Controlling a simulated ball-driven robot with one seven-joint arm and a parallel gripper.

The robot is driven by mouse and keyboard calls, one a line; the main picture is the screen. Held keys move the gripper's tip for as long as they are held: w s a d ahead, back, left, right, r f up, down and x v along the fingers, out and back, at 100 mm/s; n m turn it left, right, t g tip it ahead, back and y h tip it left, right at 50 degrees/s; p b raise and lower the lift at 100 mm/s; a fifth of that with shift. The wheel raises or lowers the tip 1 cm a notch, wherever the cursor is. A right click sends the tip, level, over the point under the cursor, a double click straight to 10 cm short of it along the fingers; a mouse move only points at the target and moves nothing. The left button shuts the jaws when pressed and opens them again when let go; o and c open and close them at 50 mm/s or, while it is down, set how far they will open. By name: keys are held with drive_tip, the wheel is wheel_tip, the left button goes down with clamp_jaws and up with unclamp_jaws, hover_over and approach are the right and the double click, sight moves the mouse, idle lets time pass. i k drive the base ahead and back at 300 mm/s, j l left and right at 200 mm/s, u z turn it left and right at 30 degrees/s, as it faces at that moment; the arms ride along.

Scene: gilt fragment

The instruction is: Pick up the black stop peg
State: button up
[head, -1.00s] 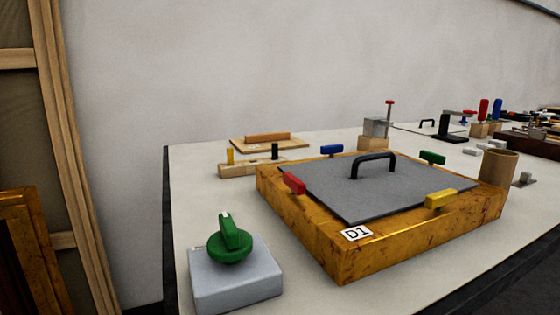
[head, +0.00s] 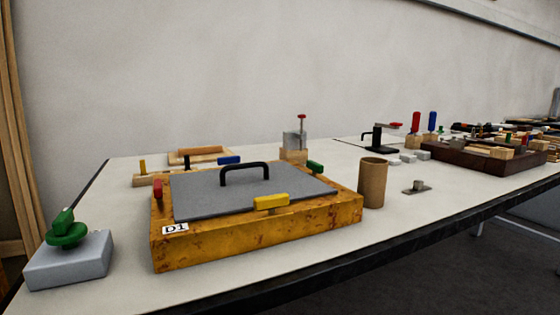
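A small black peg (head: 187,162) stands upright behind the gilt box, at the left of the head view. It appears to stand in a low wooden block (head: 144,180), beside a yellow peg (head: 142,166). The box partly hides the block, and the foot of the black peg is hard to make out. My gripper is not in view.
The gilt box (head: 300,235) has a grey lid with a black handle (head: 244,173) and coloured tabs. A grey block with a green knob (head: 66,234) stands front left. A brown cup (head: 373,184) stands right. The table's front right is clear.

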sight(187, 156)
drive_tip(key=i+j+z, duration=0.1)
drive_tip(key=j+z, duration=0.15)
drive_tip(key=j, duration=0.65)
drive_tip(key=j+z, duration=0.3)
drive_tip(key=j, duration=0.65)
